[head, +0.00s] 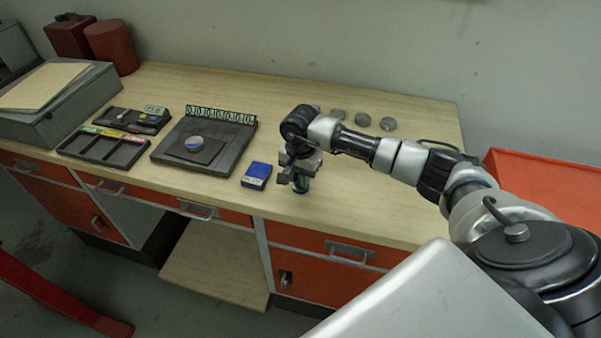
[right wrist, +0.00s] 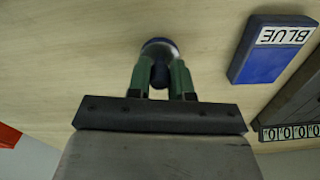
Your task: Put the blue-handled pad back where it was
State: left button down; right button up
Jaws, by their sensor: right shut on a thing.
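My right gripper (head: 300,184) is low over the bench top, just right of the blue ink pad box. In the right wrist view, its two green fingers (right wrist: 161,82) are shut on the dark blue handle of the blue-handled pad (right wrist: 159,47). The pad has a round, pale base with a blue rim; I cannot tell whether it touches the bench. In the head view the gripper mostly hides it. The blue box (head: 257,175), labelled BLUE, lies apart from the pad and also shows in the right wrist view (right wrist: 270,54). My left gripper is not in view.
A dark plate (head: 221,151) with a number strip bears a round disc (head: 194,143). A tray with coloured labels (head: 104,150) is further left. Several grey discs (head: 362,119) lie behind my right arm. The bench (head: 360,213) is clear right of the gripper. An orange bin (head: 545,178) stands far right.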

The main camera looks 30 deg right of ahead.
jog(key=shift+f, duration=0.2)
jog(key=o, duration=0.8)
jog(key=shift+r, duration=0.1)
jog(key=shift+r, duration=0.15)
jog(key=shift+r+b, duration=2.1)
jog(key=shift+r, duration=3.95)
